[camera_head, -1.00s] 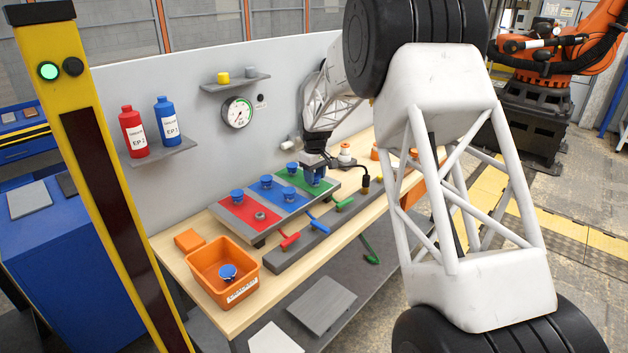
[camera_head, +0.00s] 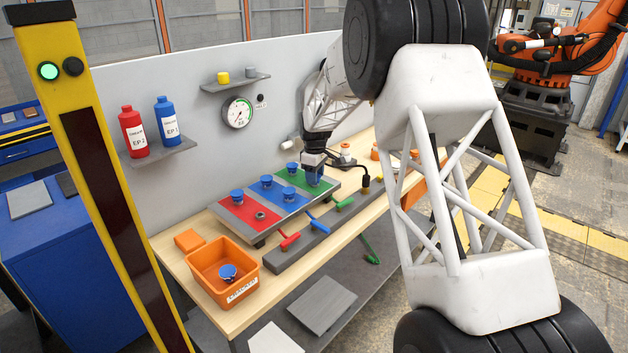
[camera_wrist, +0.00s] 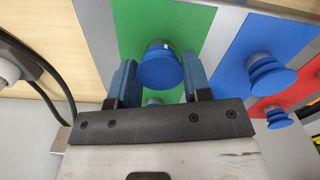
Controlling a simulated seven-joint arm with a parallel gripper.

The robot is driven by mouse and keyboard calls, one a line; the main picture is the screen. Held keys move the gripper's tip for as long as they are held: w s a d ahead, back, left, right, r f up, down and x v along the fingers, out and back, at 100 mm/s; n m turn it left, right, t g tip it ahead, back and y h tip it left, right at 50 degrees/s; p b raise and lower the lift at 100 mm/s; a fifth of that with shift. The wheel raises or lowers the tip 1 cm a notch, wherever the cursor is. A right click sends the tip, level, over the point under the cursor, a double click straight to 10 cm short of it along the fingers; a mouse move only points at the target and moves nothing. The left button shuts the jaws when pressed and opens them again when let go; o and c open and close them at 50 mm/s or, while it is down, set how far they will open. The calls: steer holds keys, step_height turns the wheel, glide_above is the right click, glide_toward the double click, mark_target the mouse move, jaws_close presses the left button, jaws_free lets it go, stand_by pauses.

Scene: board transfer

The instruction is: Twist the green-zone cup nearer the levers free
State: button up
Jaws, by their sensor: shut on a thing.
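The green zone (camera_head: 290,180) is the right-hand strip of the sloped board. My gripper (camera_head: 314,180) is over its front part, nearer the levers, with its blue fingers pointing down. In the wrist view the blue ribbed cup (camera_wrist: 158,68) sits between the two fingertips, and my gripper (camera_wrist: 160,75) is shut on it. The cup still appears at the board; whether it is loose I cannot tell. In the head view the fingers hide it. The second green-zone cup (camera_head: 292,168) stands behind, nearer the wall; in the wrist view it is partly hidden (camera_wrist: 152,101).
Blue cups (camera_head: 266,181) stand on the blue strip, and another (camera_head: 237,195) on the red strip. Red (camera_head: 289,240), blue (camera_head: 318,223) and green (camera_head: 344,203) levers line the front rail. An orange bin (camera_head: 205,255) holds a blue cup. A cabled device (camera_head: 365,183) stands close right.

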steer(key=shift+n, duration=1.1)
steer(key=o, duration=0.9)
steer(key=shift+o, duration=0.2)
steer(key=shift+r, duration=0.1)
steer(key=shift+r, duration=3.85)
